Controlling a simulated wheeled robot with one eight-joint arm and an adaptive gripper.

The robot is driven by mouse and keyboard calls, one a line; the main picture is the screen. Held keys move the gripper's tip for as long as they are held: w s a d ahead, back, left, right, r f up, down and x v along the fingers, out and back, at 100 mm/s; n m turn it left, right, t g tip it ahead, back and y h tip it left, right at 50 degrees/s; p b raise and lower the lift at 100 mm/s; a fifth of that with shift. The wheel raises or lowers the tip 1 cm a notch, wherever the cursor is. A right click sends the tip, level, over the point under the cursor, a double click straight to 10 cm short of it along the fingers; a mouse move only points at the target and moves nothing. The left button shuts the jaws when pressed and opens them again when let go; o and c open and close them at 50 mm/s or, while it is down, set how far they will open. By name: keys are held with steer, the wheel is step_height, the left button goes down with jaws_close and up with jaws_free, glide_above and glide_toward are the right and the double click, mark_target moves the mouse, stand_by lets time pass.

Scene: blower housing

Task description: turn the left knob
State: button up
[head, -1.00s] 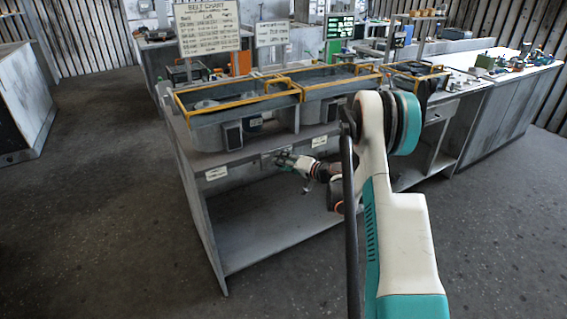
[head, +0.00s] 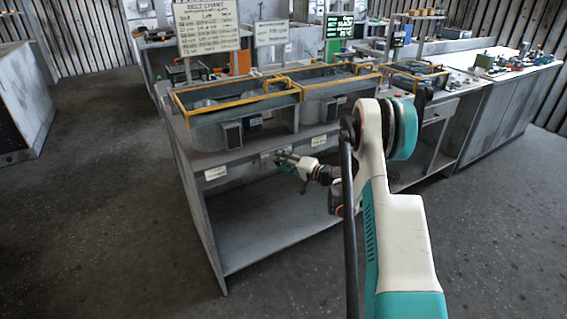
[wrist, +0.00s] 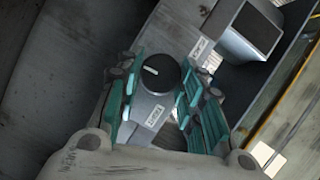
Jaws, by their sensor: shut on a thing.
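A round black knob (wrist: 160,76) with a short white mark sits on a grey panel in the wrist view. The teal fingers of my gripper (wrist: 163,82) lie on its left and right sides, shut on it. A small white label (wrist: 157,117) is just below the knob, its print too small to read surely. In the head view my gripper (head: 282,159) is at the front panel under the bench top, and the knob is hidden behind it. I cannot tell from the label whether this is the left knob.
The bench (head: 262,243) has an open lower shelf and white labels (head: 216,173) along its front. Housings with yellow rims (head: 238,97) stand on top. A grey box with a dark face (wrist: 248,30) projects near the knob. Floor at left is clear.

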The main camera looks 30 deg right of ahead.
steer(key=o, duration=1.1)
steer(key=shift+c, duration=0.2)
steer(key=v, duration=1.2)
steer(key=shift+f, duration=0.15)
